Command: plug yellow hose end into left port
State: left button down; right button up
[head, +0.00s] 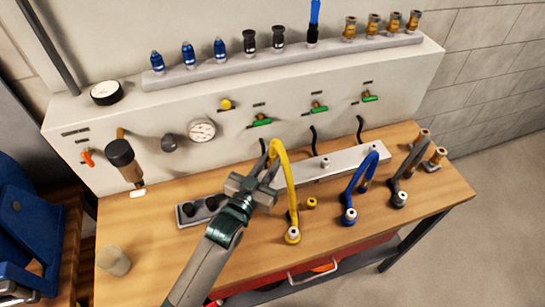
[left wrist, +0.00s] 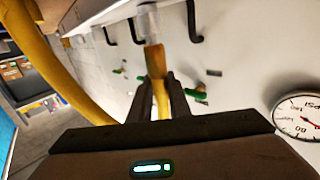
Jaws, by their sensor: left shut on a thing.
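My left gripper (head: 262,182) is shut on the yellow hose end (left wrist: 158,80), which sits between its fingers in the left wrist view. A pale grey cylindrical piece (left wrist: 147,22) shows just beyond the held end. I cannot tell whether the end is inside a port or only in front of it. The yellow hose (head: 287,180) arches up from the gripper and down to a fitting (head: 292,236) on the bench. The pale port block (head: 330,165) lies behind it; its left part is hidden by my gripper and the hose. My right gripper is not in view.
A blue hose (head: 352,186) and a grey hose (head: 408,165) arch up to the right. A small yellow piece (head: 311,203) stands near the yellow hose. A dark tray (head: 202,210) is left of my gripper. The bench's front left is mostly clear, with a beige cup (head: 114,260).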

pick_arm(q)
jog(key=shift+f+b, duration=0.35)
jog(key=shift+f, duration=0.15)
dwell(0.4)
jog(key=c, duration=1.6)
grip_release()
jog(key=shift+s, duration=0.1)
jog(key=shift+s+a+f, duration=0.1)
jog(key=shift+s, duration=0.05)
jog(key=b+v, duration=0.5)
jog(key=v, duration=1.2)
